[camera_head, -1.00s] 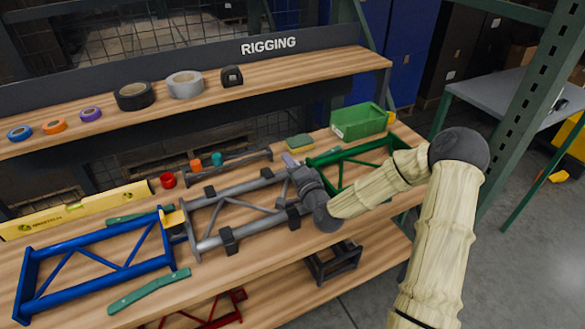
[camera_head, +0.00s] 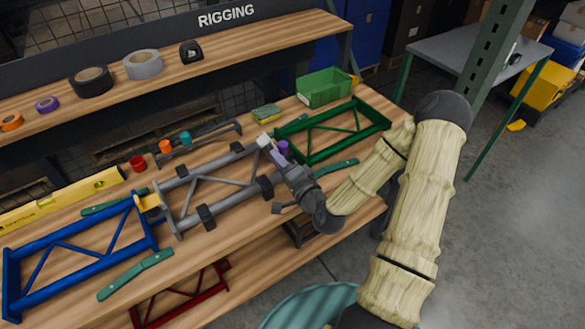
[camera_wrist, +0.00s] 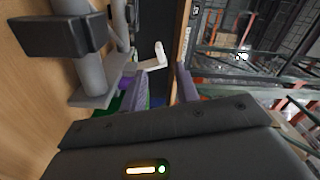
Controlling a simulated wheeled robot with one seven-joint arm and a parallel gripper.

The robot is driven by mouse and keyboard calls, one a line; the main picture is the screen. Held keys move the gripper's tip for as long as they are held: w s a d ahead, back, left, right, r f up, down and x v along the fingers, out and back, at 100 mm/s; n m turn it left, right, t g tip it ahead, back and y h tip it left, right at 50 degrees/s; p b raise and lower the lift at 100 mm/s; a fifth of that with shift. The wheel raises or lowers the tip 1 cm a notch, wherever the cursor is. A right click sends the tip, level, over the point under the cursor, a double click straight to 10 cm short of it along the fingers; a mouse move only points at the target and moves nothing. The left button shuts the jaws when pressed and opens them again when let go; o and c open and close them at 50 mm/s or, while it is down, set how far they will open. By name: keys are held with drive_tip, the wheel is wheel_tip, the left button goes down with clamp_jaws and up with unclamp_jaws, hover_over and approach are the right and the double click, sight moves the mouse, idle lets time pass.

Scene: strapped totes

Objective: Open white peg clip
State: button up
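The white peg clip (camera_head: 264,140) sits at the right end of the grey truss (camera_head: 215,185), near the green truss (camera_head: 330,132). In the wrist view the clip (camera_wrist: 159,52) is a bent white piece beside the grey truss end (camera_wrist: 100,88). My gripper (camera_head: 278,147) is close to it, just to its right in the head view. In the wrist view my gripper's two purple fingers (camera_wrist: 161,72) are apart, with the clip just beyond the gap between their tips. I see nothing held; whether a finger touches the clip is unclear.
A yellow clip (camera_head: 149,202) sits where the blue truss (camera_head: 80,235) meets the grey one. Teal handles (camera_head: 135,275) lie on the bench. A green bin (camera_head: 324,88), sponge (camera_head: 266,113) and red, orange and teal small parts stand behind.

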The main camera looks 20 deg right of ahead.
drive_tip(key=p+v, duration=0.6)
drive_tip(key=p, duration=0.2)
drive_tip(key=shift+w+a, duration=0.1)
drive_tip(key=shift+a, duration=0.05)
idle(0.5)
